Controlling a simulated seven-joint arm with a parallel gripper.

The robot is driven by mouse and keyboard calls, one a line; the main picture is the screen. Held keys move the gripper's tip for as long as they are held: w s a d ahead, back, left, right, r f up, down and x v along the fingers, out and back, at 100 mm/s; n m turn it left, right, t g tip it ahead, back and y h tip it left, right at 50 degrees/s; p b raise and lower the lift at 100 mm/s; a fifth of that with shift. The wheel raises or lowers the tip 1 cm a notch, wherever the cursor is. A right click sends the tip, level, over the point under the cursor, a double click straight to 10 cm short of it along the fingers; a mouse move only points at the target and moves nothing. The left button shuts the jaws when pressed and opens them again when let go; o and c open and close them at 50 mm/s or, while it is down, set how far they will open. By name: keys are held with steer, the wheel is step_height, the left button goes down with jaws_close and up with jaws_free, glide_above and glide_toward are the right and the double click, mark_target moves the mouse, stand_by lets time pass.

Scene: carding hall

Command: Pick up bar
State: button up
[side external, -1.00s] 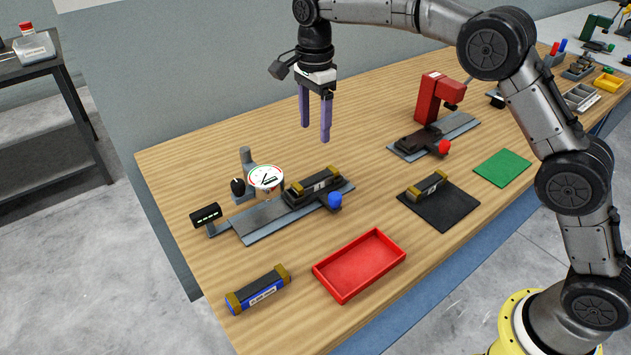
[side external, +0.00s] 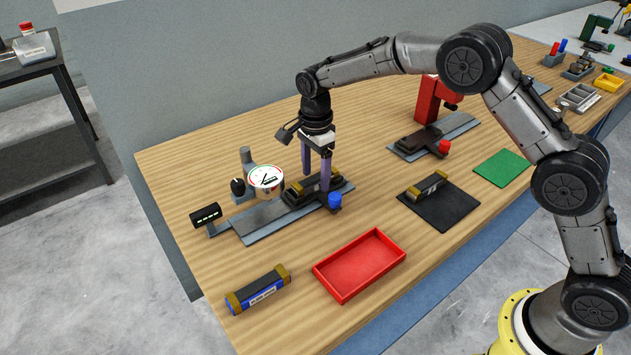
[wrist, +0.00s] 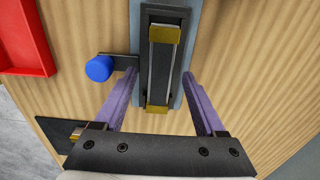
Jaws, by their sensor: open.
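A dark bar with brass-coloured ends (side external: 301,189) lies in a black holder on the grey fixture plate (side external: 262,223). In the wrist view the bar (wrist: 161,65) runs up and down the picture, in the middle. My gripper (side external: 316,183) is low over the fixture, with its purple fingers at the bar and partly hiding it. In the wrist view the open fingers (wrist: 163,85) stand one on each side of the bar's near end, with gaps between. A similar bar (side external: 427,186) lies on a black mat (side external: 447,213). Another bar with a blue side (side external: 259,290) lies at the front left.
A blue knob (side external: 335,200) sticks out beside the fixture, close to my gripper. A round dial gauge (side external: 265,179) stands at its left. An empty red tray (side external: 375,287) is in front. A red press (side external: 429,98) and a green mat (side external: 502,168) are further right.

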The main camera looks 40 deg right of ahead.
steer(key=shift+f, duration=0.3)
steer(key=shift+c, duration=0.3)
jaws_close()
steer(key=shift+r, duration=0.1)
